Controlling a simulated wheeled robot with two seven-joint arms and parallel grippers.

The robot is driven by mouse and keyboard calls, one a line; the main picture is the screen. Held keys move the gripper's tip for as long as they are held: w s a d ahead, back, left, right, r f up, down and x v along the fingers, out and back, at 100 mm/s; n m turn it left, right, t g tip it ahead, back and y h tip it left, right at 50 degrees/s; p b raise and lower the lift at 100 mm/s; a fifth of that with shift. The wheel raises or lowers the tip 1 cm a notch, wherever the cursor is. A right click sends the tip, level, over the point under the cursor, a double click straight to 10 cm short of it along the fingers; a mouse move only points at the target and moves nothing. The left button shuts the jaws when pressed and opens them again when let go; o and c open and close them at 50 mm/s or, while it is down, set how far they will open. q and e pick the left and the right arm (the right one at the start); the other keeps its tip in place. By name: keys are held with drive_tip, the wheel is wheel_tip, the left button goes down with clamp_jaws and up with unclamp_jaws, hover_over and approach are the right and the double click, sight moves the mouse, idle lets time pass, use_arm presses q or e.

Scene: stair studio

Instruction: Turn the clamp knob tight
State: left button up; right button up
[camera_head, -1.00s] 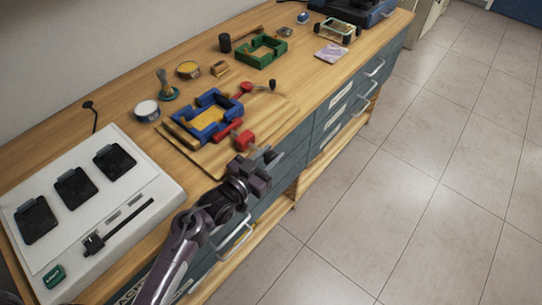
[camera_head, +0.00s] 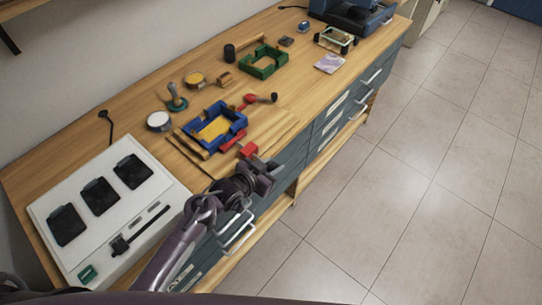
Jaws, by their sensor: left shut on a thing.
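A blue clamp frame (camera_head: 238,118) with a yellow piece (camera_head: 213,129) inside sits on a wooden board near the bench's front edge. A red block-like knob (camera_head: 249,149) sticks out at its front, beside a red clamp part (camera_head: 231,142). My left gripper (camera_head: 256,163) reaches in from the front edge and is shut on the red knob. Its fingers hide part of the knob. My right gripper is not in view.
A white panel (camera_head: 150,225) with several black pads lies at the left. A green frame (camera_head: 281,62), a round tin (camera_head: 158,121), a stamp-like tool (camera_head: 176,101) and a red-ended handle (camera_head: 262,98) stand behind. Drawer handles (camera_head: 236,232) jut out below the front edge.

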use_arm(q)
drive_tip(key=shift+s+d+g+y+p, duration=0.25)
drive_tip(key=shift+d+g+y+p, duration=0.15)
drive_tip(key=shift+g+p, duration=0.6)
drive_tip(key=shift+f+p, duration=0.2)
drive_tip(key=shift+p, duration=0.1)
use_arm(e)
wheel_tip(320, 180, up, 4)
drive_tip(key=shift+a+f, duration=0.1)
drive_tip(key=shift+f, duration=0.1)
use_arm(q)
drive_tip(key=shift+s, duration=0.1)
drive_tip(key=o, duration=0.8)
drive_tip(key=shift+r, duration=0.1)
drive_tip(key=shift+a+r, duration=0.1)
drive_tip(key=shift+a, duration=0.05)
drive_tip(key=b+v, duration=0.1)
drive_tip(key=v, duration=0.6)
drive_tip(key=shift+s+r, duration=0.1)
drive_tip(key=shift+s, duration=0.1)
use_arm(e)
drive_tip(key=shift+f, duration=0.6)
